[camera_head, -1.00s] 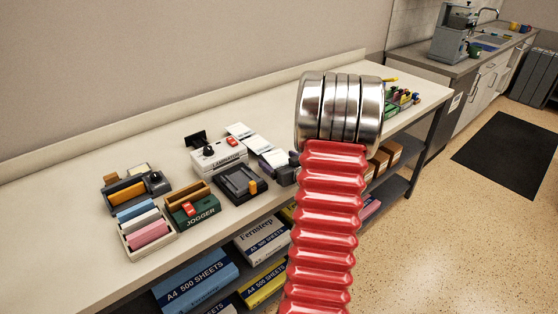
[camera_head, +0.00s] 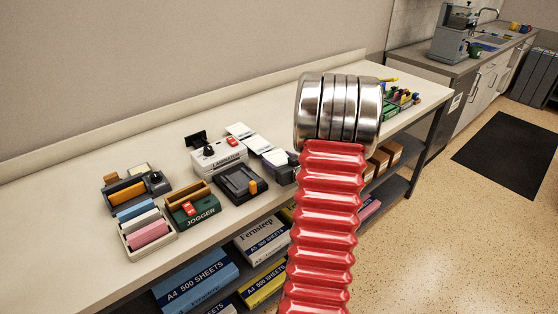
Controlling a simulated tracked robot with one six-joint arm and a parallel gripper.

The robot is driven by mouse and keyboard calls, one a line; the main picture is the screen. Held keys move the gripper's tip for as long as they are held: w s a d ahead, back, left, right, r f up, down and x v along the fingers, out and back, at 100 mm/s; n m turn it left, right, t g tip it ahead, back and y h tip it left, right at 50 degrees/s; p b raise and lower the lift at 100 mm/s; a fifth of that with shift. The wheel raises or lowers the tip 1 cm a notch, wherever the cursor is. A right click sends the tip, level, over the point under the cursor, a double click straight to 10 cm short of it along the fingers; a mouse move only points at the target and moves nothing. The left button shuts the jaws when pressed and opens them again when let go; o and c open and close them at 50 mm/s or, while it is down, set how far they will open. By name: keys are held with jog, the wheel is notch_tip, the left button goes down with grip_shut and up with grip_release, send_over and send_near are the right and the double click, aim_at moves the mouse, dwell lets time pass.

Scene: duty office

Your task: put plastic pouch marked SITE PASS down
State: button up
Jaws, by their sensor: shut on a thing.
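My red ribbed arm and its steel joint stand in front of the right part of the bench and hide most of my gripper. A dark grey part of my gripper (camera_head: 284,174) shows just left of the arm, over the bench's front side. It is shut on the plastic pouch (camera_head: 275,158), a pale flat piece beside it. The SITE PASS marking is too small to read, and I cannot tell whether the pouch touches the bench top (camera_head: 95,190).
A white laminator (camera_head: 217,156), a dark grey device (camera_head: 241,184), a green jogger (camera_head: 190,207) and a tray (camera_head: 131,245) of coloured stacks stand to the left. Pale flat pieces (camera_head: 257,143) lie behind. Paper packs (camera_head: 262,240) fill the shelf below. The back left bench is clear.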

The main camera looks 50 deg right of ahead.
aim_at(279, 159)
jog(key=c, duration=0.5)
notch_tip(279, 159, up, 10)
dwell(0.6)
dwell(0.9)
